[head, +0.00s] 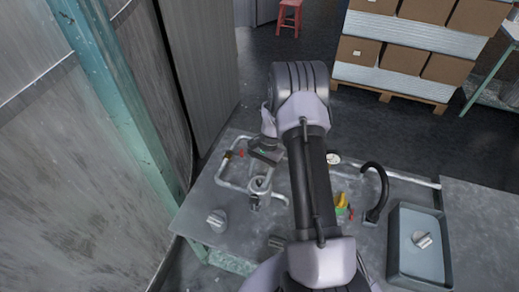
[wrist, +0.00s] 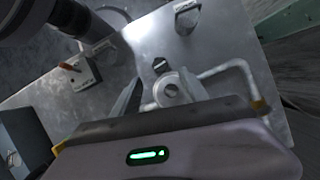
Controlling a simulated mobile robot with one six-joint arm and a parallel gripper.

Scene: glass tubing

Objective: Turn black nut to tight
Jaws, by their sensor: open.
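A small dark piece (wrist: 161,65), perhaps the black nut, shows beside a round grey pipe fitting (wrist: 171,90) in the wrist view. The fitting also shows in the head view (head: 260,185), below my gripper (head: 266,153). In the wrist view my gripper (wrist: 160,88) has its two fingers apart, one on each side of the fitting in the picture. I cannot tell whether they touch it or how high they are. Nothing is seen held. The nut cannot be made out in the head view.
The metal worktop (head: 195,205) carries bent pipes and a grey knob (head: 216,220). A grey wall and teal post (head: 120,100) flank the left.

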